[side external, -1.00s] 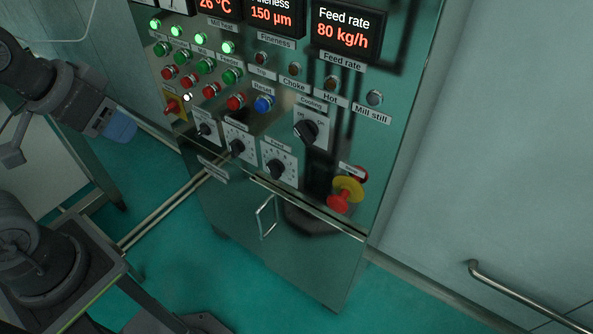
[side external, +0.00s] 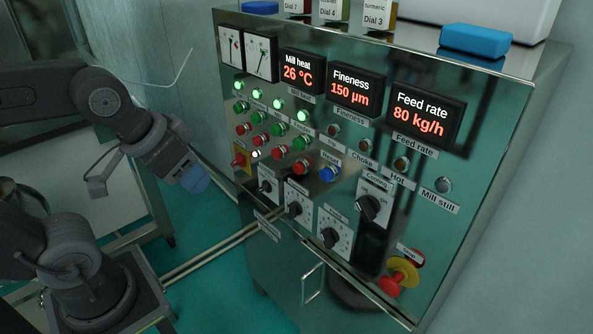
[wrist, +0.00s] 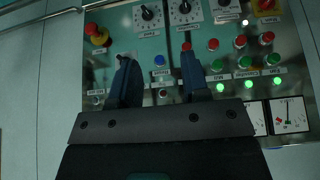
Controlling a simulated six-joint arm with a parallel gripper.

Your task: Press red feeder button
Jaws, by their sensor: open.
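The red feeder button (side external: 301,167) is at the right end of the row of red buttons on the steel control panel (side external: 455,235). It shows in the wrist view (wrist: 186,46) just past the tip of the right finger, which hides part of that column. My gripper (side external: 195,180) has blue fingertips and hangs left of the panel in the side view, apart from the buttons. In the wrist view my gripper (wrist: 157,60) is open, with nothing between its two fingers.
A blue reset button (side external: 329,174) is beside the feeder button. Green buttons (side external: 302,143) and lit green lamps (side external: 302,116) sit above the red row. Dials (side external: 299,209) and a red emergency stop (side external: 390,287) on yellow are lower. A door handle (side external: 313,284) sticks out below.

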